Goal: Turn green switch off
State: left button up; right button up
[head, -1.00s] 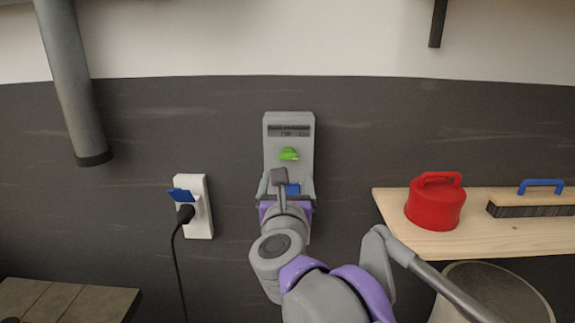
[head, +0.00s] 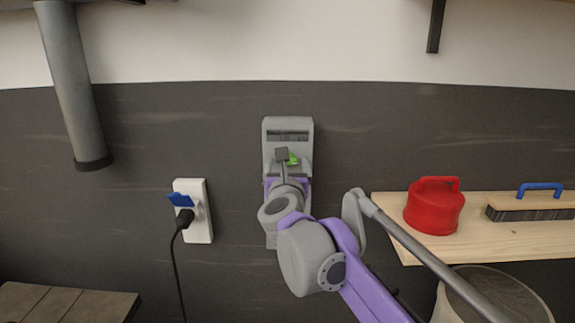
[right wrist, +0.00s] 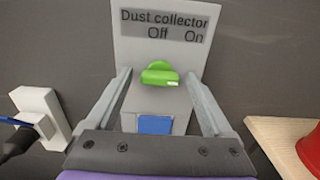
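The green switch (right wrist: 160,75) sits on the front of a grey wall box labelled "Dust collector", "Off" and "On" (right wrist: 165,28). In the right wrist view its knob lies roughly level, with a pale mark at its right end, below the labels. In the head view the switch (head: 293,159) is partly hidden by my right gripper (head: 287,168). My right gripper (right wrist: 160,95) is open, with one finger on each side of the switch; I cannot tell whether either touches it. A blue part (right wrist: 155,124) sits below the switch. My left gripper is not in view.
A white outlet (head: 198,225) with a blue flap and black plug is on the wall to the left. A wooden shelf (head: 480,240) at right holds a red canister (head: 434,207) and a brush (head: 535,202). A grey pipe (head: 75,90) hangs at upper left.

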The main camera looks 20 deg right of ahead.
jog(key=c, duration=1.2)
jog(key=shift+c, duration=0.2)
jog(key=n+p, duration=0.2)
jog(key=n, duration=0.1)
jog(key=shift+r+n, duration=0.1)
jog(key=shift+n, duration=0.3)
jog(key=n+p, duration=0.1)
jog(key=n, duration=0.3)
jog(key=shift+n, duration=0.3)
jog(key=n, duration=0.4)
jog(key=shift+n+p, duration=0.3)
jog(key=n, duration=0.4)
jog(key=shift+n, duration=0.4)
jog(key=o, duration=1.4)
jog(key=shift+c, duration=0.2)
